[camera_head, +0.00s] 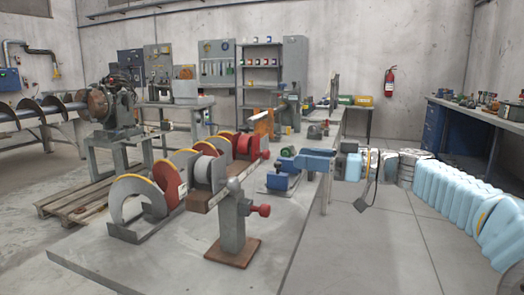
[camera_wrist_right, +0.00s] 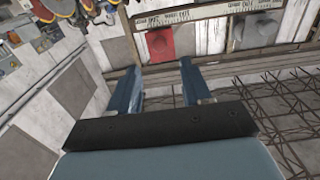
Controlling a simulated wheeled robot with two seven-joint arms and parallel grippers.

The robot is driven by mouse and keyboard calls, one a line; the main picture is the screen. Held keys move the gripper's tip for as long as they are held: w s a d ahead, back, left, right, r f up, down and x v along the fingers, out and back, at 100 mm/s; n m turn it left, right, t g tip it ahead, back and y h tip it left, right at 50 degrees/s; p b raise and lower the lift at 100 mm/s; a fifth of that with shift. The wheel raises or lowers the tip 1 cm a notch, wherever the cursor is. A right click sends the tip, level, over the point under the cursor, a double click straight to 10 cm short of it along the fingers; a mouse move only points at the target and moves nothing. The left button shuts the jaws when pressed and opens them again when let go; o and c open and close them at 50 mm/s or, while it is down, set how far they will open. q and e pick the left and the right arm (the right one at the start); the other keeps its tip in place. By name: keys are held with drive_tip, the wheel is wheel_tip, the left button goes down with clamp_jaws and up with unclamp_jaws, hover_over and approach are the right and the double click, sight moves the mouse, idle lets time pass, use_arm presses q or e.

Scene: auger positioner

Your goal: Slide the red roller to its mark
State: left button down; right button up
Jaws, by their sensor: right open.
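My right gripper (camera_head: 290,160) reaches in from the right in the head view, at the right of the bench fixture. Its two blue fingers stand apart with nothing between them in the right wrist view (camera_wrist_right: 160,70). In the head view, red round parts sit among grey discs on the fixture: a larger red disc (camera_head: 167,181) and a red part (camera_head: 243,147) near the far end. I cannot tell which is the red roller. In the wrist view a red block (camera_wrist_right: 160,43) lies beyond the fingertips, beneath a strip with small dark lettering. The mark cannot be made out. My left gripper is not in view.
A grey post with a red knob (camera_head: 262,210) stands on the near part of the bench (camera_head: 170,255). A grey block (camera_wrist_right: 257,30) lies right of the red one in the wrist view. Open floor (camera_head: 375,245) lies right of the bench.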

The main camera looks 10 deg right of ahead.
sight(269, 154)
drive_tip(key=p+x, duration=0.2)
drive_tip(key=x, duration=0.8)
clamp_jaws()
